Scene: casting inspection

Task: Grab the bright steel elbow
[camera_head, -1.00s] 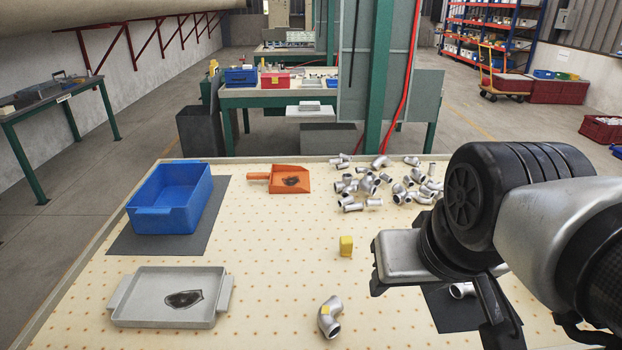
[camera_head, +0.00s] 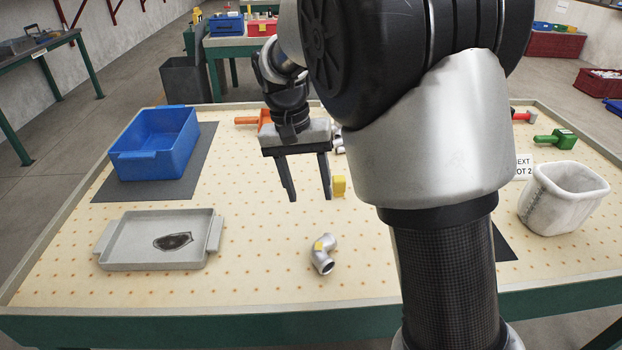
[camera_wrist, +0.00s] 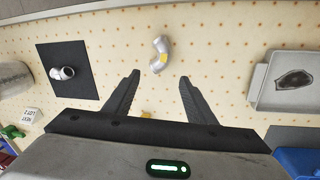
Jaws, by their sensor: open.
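In the wrist view the elbow (camera_wrist: 158,60) shows just beyond and between the fingertips (camera_wrist: 160,77). My gripper is open and empty, its fingers pointing down above the bench, apart from the elbow. Another steel fitting (camera_wrist: 62,73) lies on a dark mat (camera_wrist: 80,58), at left in the wrist view; my arm hides it in the head view. The pile of fittings at the back is mostly hidden by my arm.
A yellow block (camera_head: 339,186) stands close beside the right finger. A grey tray (camera_head: 112,255) with a dark patch lies left, a blue bin (camera_head: 150,157) behind it. A whitish container (camera_head: 540,208) stands right. The bench around the elbow is clear.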

